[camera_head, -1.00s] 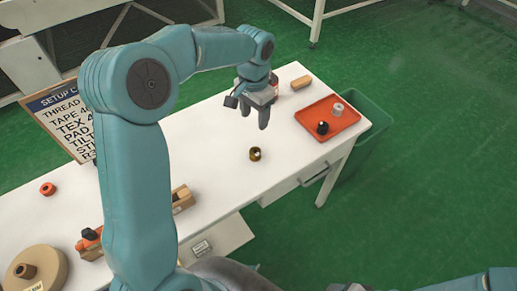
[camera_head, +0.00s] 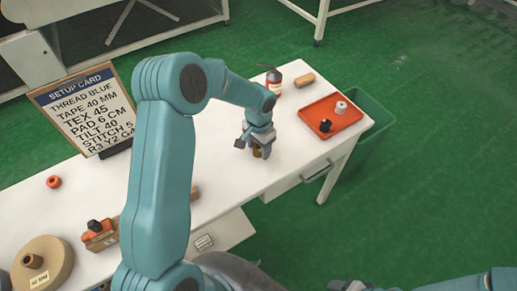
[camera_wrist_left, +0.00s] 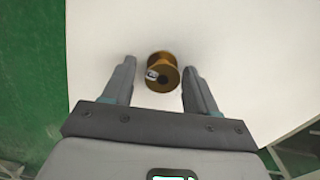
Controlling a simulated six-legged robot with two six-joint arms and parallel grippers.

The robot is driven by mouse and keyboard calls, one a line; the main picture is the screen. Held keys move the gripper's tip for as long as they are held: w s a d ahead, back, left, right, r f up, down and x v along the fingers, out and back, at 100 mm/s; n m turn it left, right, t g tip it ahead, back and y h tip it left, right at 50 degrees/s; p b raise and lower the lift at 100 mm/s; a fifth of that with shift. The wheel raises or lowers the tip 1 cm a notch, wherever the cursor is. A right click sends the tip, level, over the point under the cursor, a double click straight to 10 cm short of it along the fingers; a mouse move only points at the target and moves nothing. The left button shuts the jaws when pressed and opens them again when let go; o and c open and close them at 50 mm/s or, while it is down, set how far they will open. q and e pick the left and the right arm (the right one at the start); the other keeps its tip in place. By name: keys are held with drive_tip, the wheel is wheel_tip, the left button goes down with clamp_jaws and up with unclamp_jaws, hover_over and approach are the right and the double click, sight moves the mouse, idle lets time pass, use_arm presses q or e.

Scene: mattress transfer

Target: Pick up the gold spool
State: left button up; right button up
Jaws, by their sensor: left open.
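The gold spool (camera_head: 257,153) stands on the white table (camera_head: 225,185) near its front edge, partly hidden by my left gripper (camera_head: 252,147) in the head view. In the left wrist view the gold spool (camera_wrist_left: 161,72) shows whole, with a pale label and a dark centre hole. My left gripper (camera_wrist_left: 158,75) is open, one finger on each side of the spool. The spool sits between the fingertips, closer to the right finger. I cannot tell whether that finger touches it. My right gripper is not in view.
A red tray (camera_head: 345,128) holds a black spool (camera_head: 325,125) and a white spool (camera_head: 341,107). Behind are a small extinguisher-like bottle (camera_head: 273,82) and a tan block (camera_head: 305,80). A setup card (camera_head: 85,108) stands at left, near an orange-red spool (camera_head: 53,182). A green bin (camera_head: 365,125) stands beyond the tray.

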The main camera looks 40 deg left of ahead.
use_arm(q)
drive_tip(key=c, duration=1)
